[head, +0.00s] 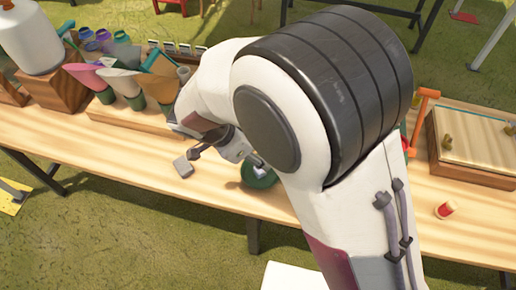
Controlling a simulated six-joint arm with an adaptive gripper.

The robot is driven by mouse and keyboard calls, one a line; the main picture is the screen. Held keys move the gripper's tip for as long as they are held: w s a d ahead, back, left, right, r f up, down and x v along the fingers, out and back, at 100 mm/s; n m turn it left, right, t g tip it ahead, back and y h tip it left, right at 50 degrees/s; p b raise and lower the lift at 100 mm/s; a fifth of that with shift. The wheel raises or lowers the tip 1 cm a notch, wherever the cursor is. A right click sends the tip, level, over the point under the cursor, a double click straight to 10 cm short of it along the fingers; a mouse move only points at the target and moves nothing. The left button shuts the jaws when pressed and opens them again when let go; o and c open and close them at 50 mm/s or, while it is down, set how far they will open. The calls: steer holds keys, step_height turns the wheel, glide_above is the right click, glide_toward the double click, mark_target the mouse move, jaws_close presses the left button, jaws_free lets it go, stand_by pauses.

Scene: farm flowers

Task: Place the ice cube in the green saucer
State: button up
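The green saucer (249,181) is on the wooden table near its front edge, partly covered by my arm. A small pale piece (260,171) shows over the saucer; I cannot tell whether it is the ice cube or one of my fingertips. My gripper (222,164) is just left of the saucer, its fingers apparently spread wide. A small grey block-like piece (183,167) is by the left finger; I cannot tell whether it is a fingertip pad or a loose object. I cannot identify the ice cube with certainty.
A wooden tray (120,117) with wrapped flower cones and pots stands at the back left, by a white jug (30,38). The front left table is clear.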

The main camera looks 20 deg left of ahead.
stand_by(0.4)
steer(key=shift+n, duration=1)
steer(key=shift+s+f+n, duration=0.15)
steer(key=shift+s+n, duration=0.1)
steer(key=shift+n, duration=0.25)
steer(key=s+n, duration=0.1)
steer(key=s+d+n+g, duration=0.1)
steer(key=shift+f+n, duration=0.4)
steer(key=shift+s+d+n, duration=0.25)
steer(key=shift+s+n, duration=0.05)
steer(key=shift+n, duration=0.1)
steer(key=s+d+r+t+y, duration=0.1)
steer(key=s+d+r, duration=0.2)
steer(key=d+r, duration=0.4)
steer(key=s+d+r+n+y, duration=0.1)
steer(key=s+d+r, duration=0.3)
steer(key=d+r, duration=0.3)
steer(key=s+d+r+n+t+y, duration=0.1)
steer(key=s+d+r+y, duration=0.1)
steer(key=d+r, duration=0.5)
steer(key=shift+s+d+t, duration=0.3)
steer(key=shift+s+d, duration=0.6)
steer(key=shift+d, duration=2.25)
